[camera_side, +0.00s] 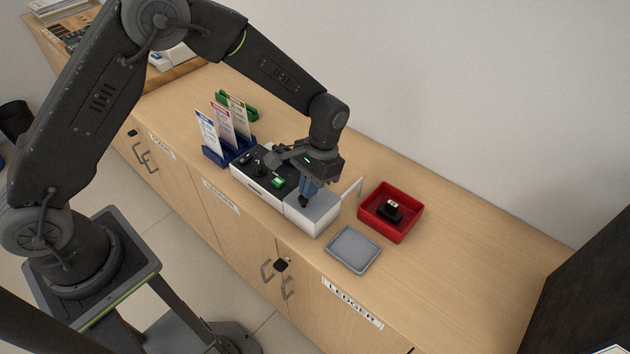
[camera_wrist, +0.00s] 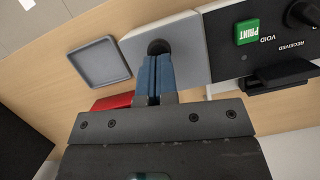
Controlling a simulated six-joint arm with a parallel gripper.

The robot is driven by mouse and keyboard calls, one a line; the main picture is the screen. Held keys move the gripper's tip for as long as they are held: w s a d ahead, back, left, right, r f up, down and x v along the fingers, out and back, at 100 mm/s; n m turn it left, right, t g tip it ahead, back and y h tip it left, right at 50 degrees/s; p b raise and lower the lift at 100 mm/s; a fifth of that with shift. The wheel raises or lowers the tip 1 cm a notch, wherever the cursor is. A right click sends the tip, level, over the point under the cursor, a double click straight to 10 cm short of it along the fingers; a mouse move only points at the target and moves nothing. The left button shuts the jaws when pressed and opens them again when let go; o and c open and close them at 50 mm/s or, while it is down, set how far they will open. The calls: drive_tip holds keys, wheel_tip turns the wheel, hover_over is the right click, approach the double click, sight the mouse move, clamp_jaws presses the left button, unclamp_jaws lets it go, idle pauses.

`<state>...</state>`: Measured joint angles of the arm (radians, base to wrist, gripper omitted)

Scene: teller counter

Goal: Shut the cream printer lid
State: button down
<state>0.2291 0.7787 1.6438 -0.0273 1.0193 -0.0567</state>
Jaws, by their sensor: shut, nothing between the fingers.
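The printer (camera_side: 264,192) is a long white box with a black control top that has a green button (camera_side: 278,182). Its right end has a plain grey top (camera_side: 322,207), also seen in the wrist view (camera_wrist: 186,32). A thin cream panel (camera_side: 352,187) stands up beside the back right end and looks like the raised lid; my gripper hides part of this area. My gripper (camera_side: 304,201) has blue fingers, shut and empty, pointing down over the grey top. In the wrist view its fingertips (camera_wrist: 157,54) meet a dark round spot there; contact is unclear.
A grey tray (camera_side: 354,268) lies in front right of the printer. A red box (camera_side: 371,222) holding a black stamp-like object (camera_side: 388,210) stands to the right. A blue leaflet holder (camera_side: 214,155) stands at the left end. The counter's far right is clear.

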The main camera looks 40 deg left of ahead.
drive_tip(key=shift+s+f, duration=0.1)
drive_tip(key=shift+s, duration=0.05)
drive_tip(key=w, duration=0.4)
drive_tip(key=shift+w+d+r, duration=0.1)
drive_tip(key=shift+d+r, duration=0.2)
drive_tip(key=shift+r, duration=0.05)
drive_tip(key=v, duration=1)
hover_over(316, 198)
drive_tip(key=w, duration=0.4)
drive_tip(key=f, duration=0.9)
drive_tip(key=shift+s+d+f, duration=0.15)
drive_tip(key=shift+d+f, duration=0.1)
drive_tip(key=shift+f, duration=0.05)
drive_tip(key=shift+s+a, duration=0.15)
drive_tip(key=shift+s, duration=0.85)
drive_tip(key=shift+s+a+f, duration=0.15)
drive_tip(key=shift+s, duration=0.7)
